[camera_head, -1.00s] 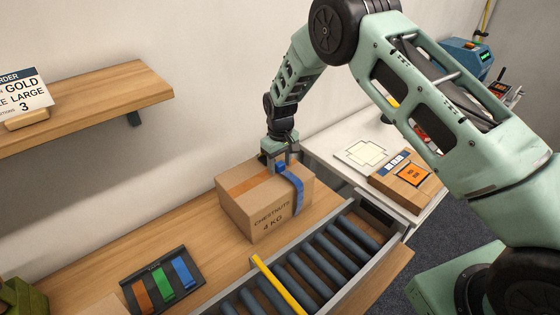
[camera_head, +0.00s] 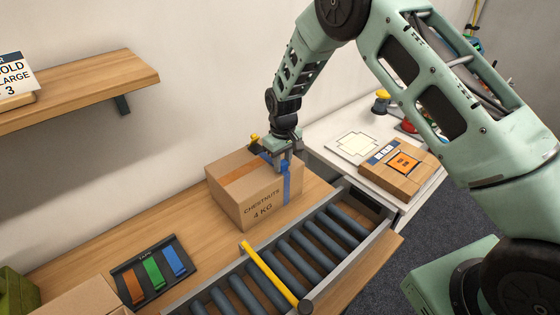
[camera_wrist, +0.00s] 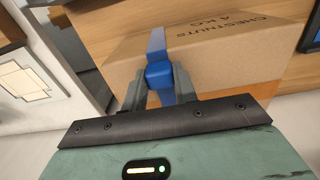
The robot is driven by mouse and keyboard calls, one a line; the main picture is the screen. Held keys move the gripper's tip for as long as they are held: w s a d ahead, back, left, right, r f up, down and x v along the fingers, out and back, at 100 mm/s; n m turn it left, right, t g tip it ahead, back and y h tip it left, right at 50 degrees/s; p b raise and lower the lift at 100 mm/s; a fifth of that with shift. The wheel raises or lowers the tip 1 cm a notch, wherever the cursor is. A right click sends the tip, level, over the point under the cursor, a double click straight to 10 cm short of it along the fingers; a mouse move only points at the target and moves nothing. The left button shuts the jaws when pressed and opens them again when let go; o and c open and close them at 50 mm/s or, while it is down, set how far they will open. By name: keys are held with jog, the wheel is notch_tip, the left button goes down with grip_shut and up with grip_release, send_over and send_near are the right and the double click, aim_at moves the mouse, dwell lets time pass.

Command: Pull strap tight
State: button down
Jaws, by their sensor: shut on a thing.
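A brown cardboard box (camera_head: 228,187) marked "CHESTNUTS 4 KG" stands on the wooden bench; the wrist view shows it too (camera_wrist: 236,62). A blue strap (camera_head: 287,186) runs down its front face near the right end. In the wrist view the strap (camera_wrist: 156,40) runs across the box to a blue buckle-like block (camera_wrist: 159,74). My gripper (camera_head: 284,164) is at the box's right upper edge. Its fingers (camera_wrist: 160,88) are shut on the blue strap at that block. The fingers hide part of the strap. An orange band (camera_head: 240,173) lies across the box top.
A roller conveyor (camera_head: 285,262) with a yellow bar (camera_head: 268,274) lies in front of the box. A tape rack (camera_head: 152,272) with orange, green and blue strips is at the left. A flat carton (camera_head: 397,172) with an orange label lies on the white table at right.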

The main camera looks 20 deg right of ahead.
aim_at(283, 162)
jog(key=c, duration=1.1)
grip_release()
jog(key=shift+r, duration=0.15)
notch_tip(283, 162, up, 17)
jog(key=b, duration=0.5)
jog(key=shift+r, duration=0.1)
jog(key=s+a+r+n+y+b, duration=0.1)
jog(key=s+a, duration=0.4)
jog(key=s, duration=0.5)
jog(key=s+a+n, duration=0.1)
jog(key=s+a, duration=0.4)
jog(key=s, duration=0.5)
jog(key=shift+n, duration=0.7)
jog(key=s+f, duration=0.1)
jog(key=s, duration=0.5)
jog(key=s+d+f, duration=0.1)
jog(key=s, duration=0.5)
jog(key=s+d+f+b, duration=0.1)
jog(key=s, duration=0.5)
jog(key=shift+d+f, duration=0.15)
jog(key=shift+d, duration=0.05)
